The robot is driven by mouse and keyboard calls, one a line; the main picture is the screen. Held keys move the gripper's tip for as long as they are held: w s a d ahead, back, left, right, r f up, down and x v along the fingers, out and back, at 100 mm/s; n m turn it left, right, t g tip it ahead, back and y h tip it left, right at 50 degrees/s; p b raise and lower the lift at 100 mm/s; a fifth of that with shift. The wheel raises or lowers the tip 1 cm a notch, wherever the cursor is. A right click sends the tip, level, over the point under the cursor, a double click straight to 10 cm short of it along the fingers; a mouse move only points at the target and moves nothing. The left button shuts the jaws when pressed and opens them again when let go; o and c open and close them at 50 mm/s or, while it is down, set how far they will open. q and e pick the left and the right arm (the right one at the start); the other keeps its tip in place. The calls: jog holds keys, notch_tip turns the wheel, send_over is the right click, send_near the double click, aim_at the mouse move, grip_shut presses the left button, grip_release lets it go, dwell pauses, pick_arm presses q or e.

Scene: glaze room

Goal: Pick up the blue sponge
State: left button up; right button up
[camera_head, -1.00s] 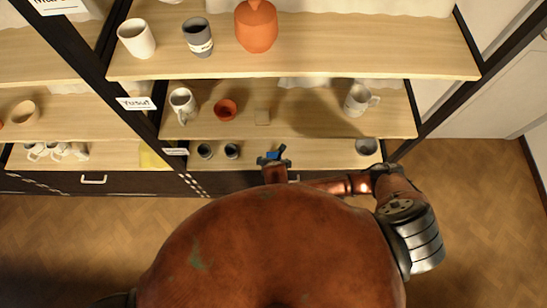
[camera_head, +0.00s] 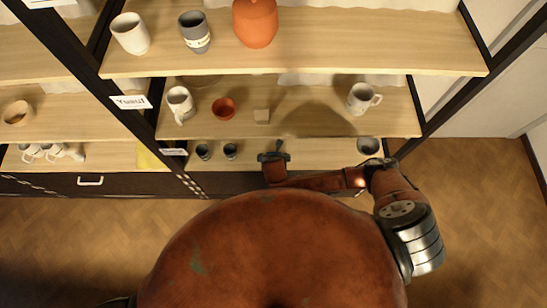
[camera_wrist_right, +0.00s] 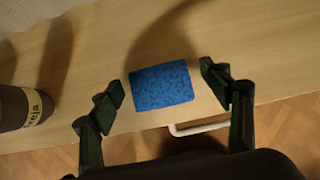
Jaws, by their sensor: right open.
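The blue sponge (camera_wrist_right: 161,86) is a flat block with a speckled face on pale wood in the right wrist view. My right gripper (camera_wrist_right: 164,88) is open, with one finger on each side of the sponge and a visible gap to both. In the head view the right gripper (camera_head: 273,155) is at the front of the lowest shelf board, and the sponge is hidden there. My left gripper is not in view.
A dark labelled cup (camera_wrist_right: 24,108) stands left of the gripper in the wrist view. A drawer handle (camera_wrist_right: 198,127) sits below the board edge. A grey cup (camera_head: 368,146) stands to the right. A shelf with mugs (camera_head: 360,98) is above.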

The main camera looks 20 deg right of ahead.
aim_at(273, 152)
jog(key=c, duration=1)
jog(key=shift+r, duration=0.1)
jog(key=shift+c, duration=0.2)
jog(key=shift+r, duration=0.55)
notch_tip(273, 152, up, 2)
jog(key=shift+r+p, duration=0.1)
jog(key=shift+p, duration=0.5)
jog(key=shift+s+a, duration=0.2)
jog(key=shift+s, duration=0.35)
jog(key=s+a+p, duration=0.1)
jog(key=s+a, duration=0.1)
jog(key=s, duration=0.6)
jog(key=s+a+p, duration=0.1)
jog(key=s+a, duration=0.1)
jog(key=s, duration=0.6)
jog(key=shift+a, duration=0.3)
jog(key=shift+s, duration=0.1)
